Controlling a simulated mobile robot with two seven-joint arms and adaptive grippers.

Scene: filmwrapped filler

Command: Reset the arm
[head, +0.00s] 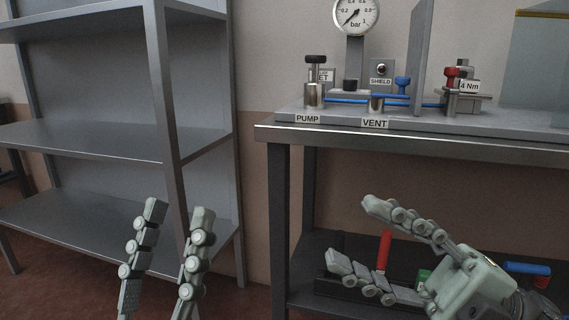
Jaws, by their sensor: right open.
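My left gripper (178,212) shows at the lower left in the head view, its two segmented fingers pointing up and standing apart with nothing between them. It is in front of the grey shelf. My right gripper (347,228) comes in from the lower right, its fingers spread wide and pointing left. It is open, in front of the workbench's lower shelf. A red-handled tool (384,250) shows between its fingers but seems to lie behind them on that shelf. My arms are mostly out of the picture.
The empty grey shelf rack (85,137) stands at left. The metal workbench (420,142) at right carries a pressure gauge (356,14), a PUMP fitting (314,94), a VENT fitting (376,104) and a red-knobbed clamp (451,78). Blue-handled (527,268) and green items (424,275) lie below.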

